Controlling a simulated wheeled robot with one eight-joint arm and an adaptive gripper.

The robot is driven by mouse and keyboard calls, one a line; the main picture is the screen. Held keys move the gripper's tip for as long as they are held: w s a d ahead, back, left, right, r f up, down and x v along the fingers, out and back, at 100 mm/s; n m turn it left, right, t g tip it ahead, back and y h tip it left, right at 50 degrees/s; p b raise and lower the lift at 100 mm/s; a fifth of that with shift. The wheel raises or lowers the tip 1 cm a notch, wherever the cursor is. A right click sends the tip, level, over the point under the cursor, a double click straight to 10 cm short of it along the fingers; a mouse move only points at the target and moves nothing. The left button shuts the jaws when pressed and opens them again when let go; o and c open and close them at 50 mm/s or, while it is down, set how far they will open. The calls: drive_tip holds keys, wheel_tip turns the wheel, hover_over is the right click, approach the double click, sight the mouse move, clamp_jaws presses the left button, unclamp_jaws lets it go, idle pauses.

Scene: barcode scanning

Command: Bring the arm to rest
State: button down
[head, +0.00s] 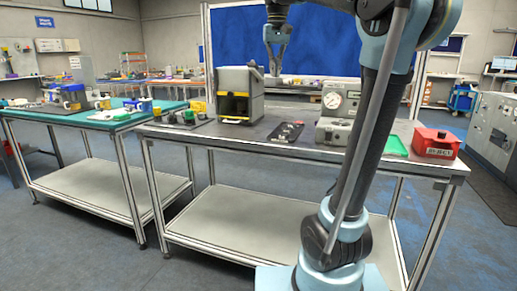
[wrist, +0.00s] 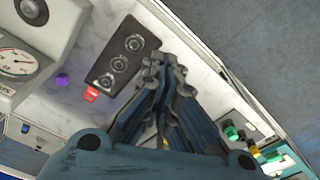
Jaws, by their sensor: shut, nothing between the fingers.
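My gripper (head: 275,70) hangs pointing down in the head view, above the workbench (head: 185,134) and in front of the blue panel. It appears in the air to the right of the grey box with the yellow-edged opening (head: 238,95). In the wrist view my gripper (wrist: 160,62) has its fingers together with nothing held. My blue and black arm rises from its base at the right of the head view and hides part of the bench.
A black plate with round parts (head: 286,131), a grey gauge unit (head: 338,113), a green sheet (head: 396,146) and a red box (head: 436,143) lie on the bench. The green-topped table (head: 75,121) at left holds several items. Floor is clear at front left.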

drive_tip(key=s+d+f, duration=0.4)
drive_tip(key=s+f, duration=0.4)
drive_tip(key=f, duration=0.6)
drive_tip(key=s+d+f+t, duration=0.1)
drive_tip(key=s+d+f, duration=0.3)
drive_tip(key=s+f, duration=0.5)
drive_tip(key=s+d+f+m, duration=0.1)
drive_tip(key=s+d+f, duration=0.4)
drive_tip(key=f, duration=1.5)
drive_tip(key=s, duration=0.3)
drive_tip(key=shift+s+t, duration=0.2)
drive_tip(key=shift+t, duration=0.1)
drive_tip(key=shift+w+f, duration=0.15)
drive_tip(key=shift+w, duration=0.3)
